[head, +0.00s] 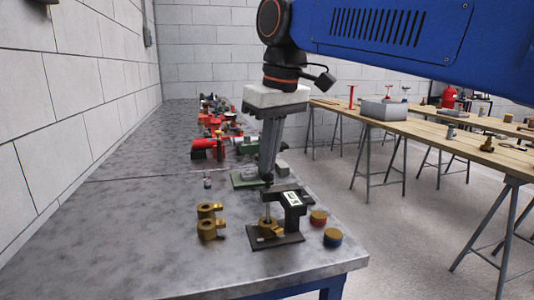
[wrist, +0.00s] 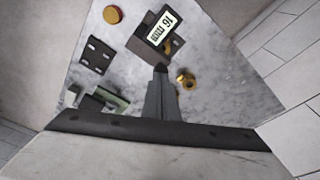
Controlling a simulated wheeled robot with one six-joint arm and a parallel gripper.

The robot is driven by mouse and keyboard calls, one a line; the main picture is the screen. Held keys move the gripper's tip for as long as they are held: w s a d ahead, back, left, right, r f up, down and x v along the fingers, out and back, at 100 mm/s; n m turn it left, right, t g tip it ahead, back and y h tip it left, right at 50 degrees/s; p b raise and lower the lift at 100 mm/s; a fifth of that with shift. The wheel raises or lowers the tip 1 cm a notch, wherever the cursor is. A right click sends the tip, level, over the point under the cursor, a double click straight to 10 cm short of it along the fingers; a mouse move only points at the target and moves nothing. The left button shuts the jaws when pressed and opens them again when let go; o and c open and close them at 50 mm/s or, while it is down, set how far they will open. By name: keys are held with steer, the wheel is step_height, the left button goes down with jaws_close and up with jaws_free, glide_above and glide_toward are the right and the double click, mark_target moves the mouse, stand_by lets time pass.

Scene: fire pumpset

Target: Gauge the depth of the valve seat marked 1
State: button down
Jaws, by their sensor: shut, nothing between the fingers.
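A black gauge stand (head: 293,200) stands on a dark base plate near the front of the grey bench. Its lit display (wrist: 160,28) appears to read 16 mm in the wrist view. A brass part (head: 270,229) sits on the base plate under the gauge's arm. Two brass fittings with side lugs (head: 208,210) (head: 209,229) stand to its left; no number mark is legible on any. My gripper (head: 268,179) is shut and empty, pointing down just behind the gauge. Its fingertips (wrist: 161,69) show beside the gauge and a brass piece (wrist: 186,79) in the wrist view.
A green fixture (head: 248,179) is close behind my gripper. Red parts (head: 210,144) crowd the bench farther back. The front left of the bench is clear.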

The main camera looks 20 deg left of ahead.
step_height(320, 180, up, 6)
steer(key=shift+r, duration=0.25)
stand_by(0.6)
